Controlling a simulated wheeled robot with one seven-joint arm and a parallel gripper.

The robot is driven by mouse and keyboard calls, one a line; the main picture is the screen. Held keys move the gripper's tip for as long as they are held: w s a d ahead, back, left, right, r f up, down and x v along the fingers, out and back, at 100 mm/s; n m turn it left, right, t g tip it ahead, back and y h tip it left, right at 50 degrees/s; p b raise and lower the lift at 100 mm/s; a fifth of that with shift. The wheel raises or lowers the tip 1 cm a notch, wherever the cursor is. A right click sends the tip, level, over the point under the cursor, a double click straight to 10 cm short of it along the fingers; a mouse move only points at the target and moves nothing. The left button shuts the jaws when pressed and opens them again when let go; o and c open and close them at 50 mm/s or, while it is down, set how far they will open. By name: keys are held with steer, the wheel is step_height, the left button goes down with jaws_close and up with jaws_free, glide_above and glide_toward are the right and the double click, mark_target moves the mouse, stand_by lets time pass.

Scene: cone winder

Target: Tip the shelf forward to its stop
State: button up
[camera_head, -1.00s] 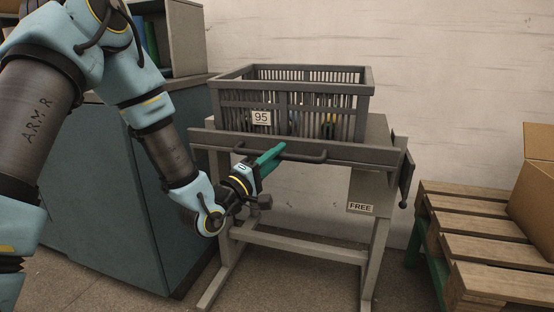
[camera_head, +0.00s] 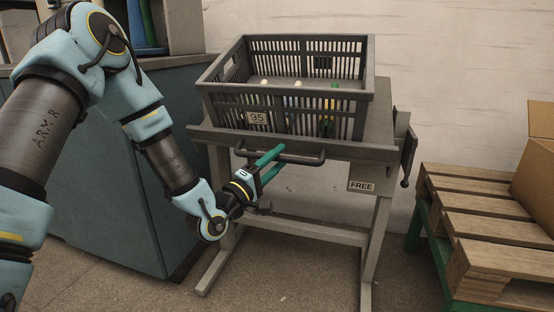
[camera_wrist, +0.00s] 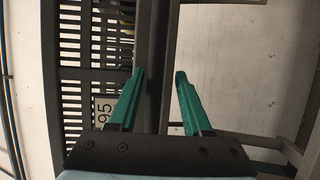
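The shelf is the grey top of a metal stand, with a front lip (camera_head: 360,151) and a dark bar handle (camera_head: 305,159). It leans forward, and so does the grey slatted crate (camera_head: 290,118) on it, labelled 95, with cones inside. My gripper (camera_head: 279,158) is open at the left part of the handle, its green fingers spread. In the wrist view the fingers (camera_wrist: 160,78) stand apart with a dark bar (camera_wrist: 153,95) running between or just beyond them. I cannot tell whether a finger touches it.
A dark lever (camera_head: 406,165) hangs at the stand's right end, and a FREE sign (camera_head: 361,186) is below the lip. A wooden pallet (camera_head: 480,205) with a cardboard box (camera_head: 538,165) stands right. A blue-grey cabinet (camera_head: 110,190) stands left. Floor in front is clear.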

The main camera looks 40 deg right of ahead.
steer(key=p+v, duration=0.1)
steer(key=v, duration=0.9)
steer(key=shift+a, duration=0.4)
steer(key=shift+s+f, duration=0.1)
steer(key=shift+f, duration=0.05)
steer(key=w+a+f+m+t+y, duration=0.2)
steer(key=w+a+f+y, duration=0.1)
steer(key=w+a+y, duration=0.35)
steer(key=w+a+f+m+t+y, duration=0.1)
steer(key=w+a+f+m+y, duration=0.1)
steer(key=w+a+f+y, duration=0.35)
steer(key=a+r+n+g+y, duration=0.1)
steer(key=a+r+y, duration=0.25)
steer(key=a, duration=0.85)
steer(key=a+r+g+y, duration=0.15)
steer(key=a+y, duration=0.35)
steer(key=a, duration=0.6)
steer(key=s+a+r+n+g, duration=0.1)
steer(key=s+a+r+g, duration=0.2)
steer(key=s, duration=0.4)
step_height(320, 180, up, 34)
steer(key=a+p, duration=0.1)
steer(key=p, duration=3.4)
steer(key=shift+a+r+t, duration=0.15)
steer(key=shift+a+t, duration=0.05)
steer(key=shift+t, duration=0.25)
